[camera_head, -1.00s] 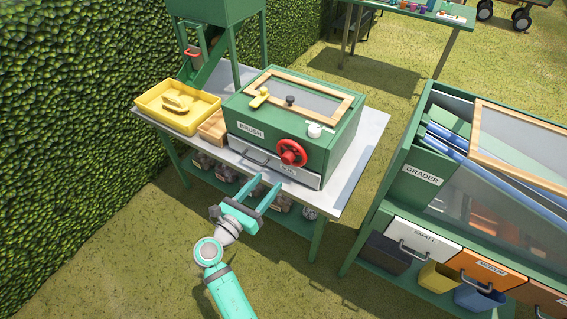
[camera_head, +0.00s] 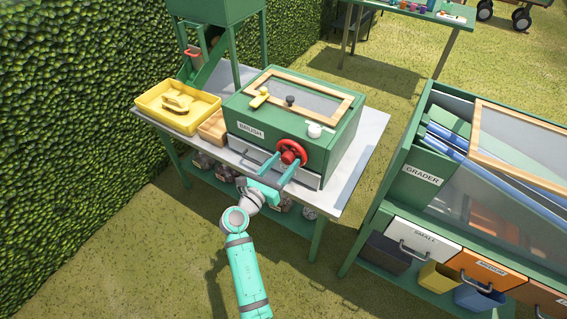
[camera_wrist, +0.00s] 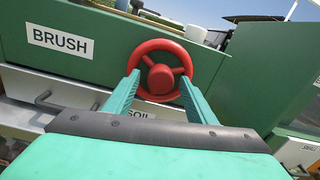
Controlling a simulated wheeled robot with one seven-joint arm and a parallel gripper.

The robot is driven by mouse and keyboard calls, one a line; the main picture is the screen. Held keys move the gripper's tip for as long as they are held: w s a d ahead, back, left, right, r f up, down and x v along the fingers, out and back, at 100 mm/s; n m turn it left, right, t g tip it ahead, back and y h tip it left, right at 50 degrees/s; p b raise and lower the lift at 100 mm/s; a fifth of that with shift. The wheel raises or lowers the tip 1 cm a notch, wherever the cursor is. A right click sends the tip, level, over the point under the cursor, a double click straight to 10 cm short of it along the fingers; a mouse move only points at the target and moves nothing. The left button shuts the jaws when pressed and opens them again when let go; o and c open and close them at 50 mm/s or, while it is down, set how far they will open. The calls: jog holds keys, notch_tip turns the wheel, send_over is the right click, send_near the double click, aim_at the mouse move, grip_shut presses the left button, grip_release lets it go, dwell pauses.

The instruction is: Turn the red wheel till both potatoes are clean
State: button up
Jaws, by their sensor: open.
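The red wheel (camera_head: 291,152) is on the front face of the green box labelled BRUSH (camera_head: 318,142). It also shows in the wrist view (camera_wrist: 160,70), upright, with spokes and a red hub. My gripper (camera_head: 282,166) is open in front of the wheel. In the wrist view its two teal fingers (camera_wrist: 160,88) reach up to the lower left and lower right of the rim. I cannot tell whether they touch it. No potatoes can be made out; the box's framed lid window (camera_head: 318,96) looks grey.
A SOIL drawer (camera_wrist: 85,92) with a handle lies under the wheel. A yellow tray (camera_head: 160,118) and a small wooden box (camera_head: 212,127) stand to the left on the table (camera_head: 366,138). The GRADER unit (camera_head: 400,178) stands to the right, across a grass gap.

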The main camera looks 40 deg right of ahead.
jog(key=shift+c, duration=0.4)
jog(key=c, duration=1)
jog(key=shift+o, duration=0.2)
